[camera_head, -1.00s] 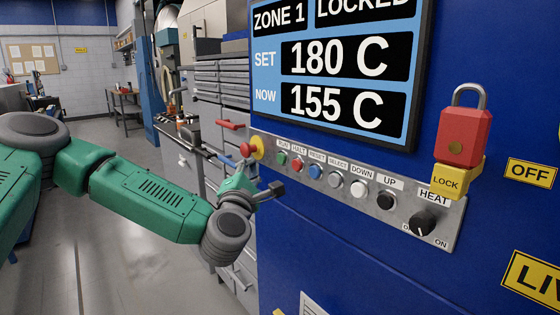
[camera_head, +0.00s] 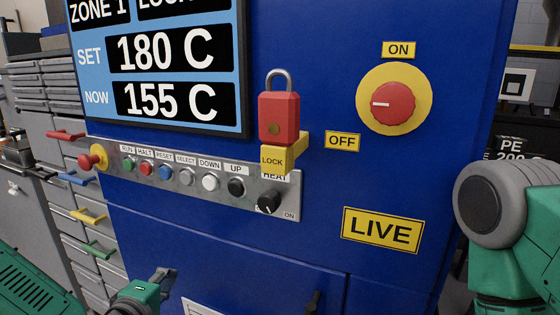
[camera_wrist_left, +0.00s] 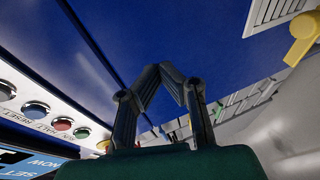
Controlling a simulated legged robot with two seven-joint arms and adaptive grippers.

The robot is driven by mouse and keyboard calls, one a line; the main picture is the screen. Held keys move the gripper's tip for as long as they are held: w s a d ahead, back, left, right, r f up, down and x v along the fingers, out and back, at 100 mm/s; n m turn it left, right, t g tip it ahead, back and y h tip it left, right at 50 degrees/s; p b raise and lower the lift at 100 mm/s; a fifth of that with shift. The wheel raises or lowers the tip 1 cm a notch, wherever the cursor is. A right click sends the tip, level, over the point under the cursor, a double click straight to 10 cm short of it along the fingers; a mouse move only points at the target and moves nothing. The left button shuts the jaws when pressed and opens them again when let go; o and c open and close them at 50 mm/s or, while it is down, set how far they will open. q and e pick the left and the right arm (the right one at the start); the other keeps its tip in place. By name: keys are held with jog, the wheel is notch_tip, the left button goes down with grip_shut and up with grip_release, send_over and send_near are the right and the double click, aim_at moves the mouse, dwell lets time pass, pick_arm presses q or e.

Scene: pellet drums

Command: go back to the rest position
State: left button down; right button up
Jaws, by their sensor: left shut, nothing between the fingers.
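My left gripper (camera_head: 163,279) is at the lower left of the head view, in front of the blue cabinet and below the button panel (camera_head: 190,181). It is shut and holds nothing. In the left wrist view its dark fingers (camera_wrist_left: 166,74) come together at the tips, with the blue cabinet face beyond and the coloured buttons (camera_wrist_left: 62,124) at the left. My right arm (camera_head: 492,205) shows at the right edge of the head view; its gripper is out of frame.
The cabinet carries a screen (camera_head: 160,75) reading 155 C, a red padlock (camera_head: 279,117) on a yellow LOCK tag, a red-yellow rotary switch (camera_head: 394,103), and a black HEAT knob (camera_head: 268,201). Grey drawers (camera_head: 35,100) stand at the left.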

pick_arm(q)
jog(key=s+d+f+m+g+h, duration=0.1)
jog(key=s+d+f+m+g, duration=0.1)
jog(key=s+f+m+g, duration=0.4)
jog(key=s+d+f+m+g+h, duration=0.1)
jog(key=s+d+f+m, duration=0.15)
jog(key=s+f, duration=0.65)
jog(key=s+a+f+m+g+y, duration=0.1)
jog(key=s+a+f+m+g, duration=0.2)
jog(key=s, duration=0.5)
jog(key=s+a+f+m+g+y, duration=0.2)
jog(key=s+a+f+m+g, duration=0.2)
jog(key=s, duration=0.5)
jog(key=a+m, duration=0.1)
jog(key=a, duration=0.1)
jog(key=shift+s+a+f+y, duration=0.2)
jog(key=shift+a+f+y, duration=0.1)
jog(key=shift+f, duration=0.05)
jog(key=shift+w, duration=0.15)
